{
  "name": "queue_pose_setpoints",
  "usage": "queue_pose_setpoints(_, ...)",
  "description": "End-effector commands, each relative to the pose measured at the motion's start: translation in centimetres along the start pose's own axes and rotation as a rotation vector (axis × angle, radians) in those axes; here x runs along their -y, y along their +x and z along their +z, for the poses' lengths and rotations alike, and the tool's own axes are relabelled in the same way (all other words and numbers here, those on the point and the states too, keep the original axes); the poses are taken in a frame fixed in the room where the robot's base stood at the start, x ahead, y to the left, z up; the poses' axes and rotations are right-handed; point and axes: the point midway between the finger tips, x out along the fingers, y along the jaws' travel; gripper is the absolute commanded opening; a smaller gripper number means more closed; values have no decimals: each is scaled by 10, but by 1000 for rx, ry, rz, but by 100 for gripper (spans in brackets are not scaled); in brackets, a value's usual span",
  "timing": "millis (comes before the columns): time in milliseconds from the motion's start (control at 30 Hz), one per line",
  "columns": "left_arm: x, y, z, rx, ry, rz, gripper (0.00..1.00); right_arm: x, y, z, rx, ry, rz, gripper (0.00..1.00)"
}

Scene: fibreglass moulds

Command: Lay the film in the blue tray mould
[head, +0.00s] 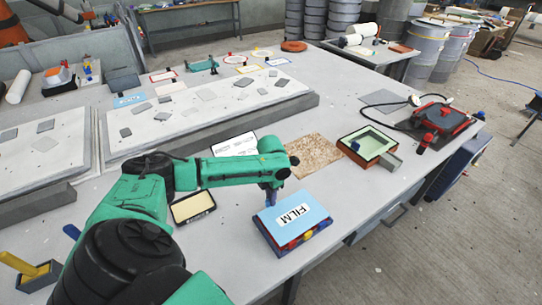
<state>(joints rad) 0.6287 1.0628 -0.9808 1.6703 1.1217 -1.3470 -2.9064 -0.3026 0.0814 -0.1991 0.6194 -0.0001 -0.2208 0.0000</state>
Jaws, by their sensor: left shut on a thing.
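The film (303,211) is a light blue flat piece with the word FILM on it, in the middle front of the head view. It is right over a dark blue tray mould (297,243) with red parts showing at its front side. The film covers most of the tray, so I cannot see inside it or tell whether the two touch. My left gripper (269,196) points down at the film's back left edge and is shut on it. My right gripper is not in view.
A brown chipboard sheet (314,153) lies behind the film. A green-lined tray (369,145) and a red and black device (441,121) are farther right. A yellowish framed tray (193,207) lies left, below my arm. The tabletop right of the film is clear.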

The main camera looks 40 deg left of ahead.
Motion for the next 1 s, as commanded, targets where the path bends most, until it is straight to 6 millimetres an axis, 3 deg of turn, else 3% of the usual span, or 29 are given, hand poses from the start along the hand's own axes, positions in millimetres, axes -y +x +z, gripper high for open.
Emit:
queue_pose_setpoints(167, 1, 0, -1, -3, -1, 44, 0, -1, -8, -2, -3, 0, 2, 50)
queue_pose_setpoints(1000, 0, 9, 0, -3, -2, 60, 0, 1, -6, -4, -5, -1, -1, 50)
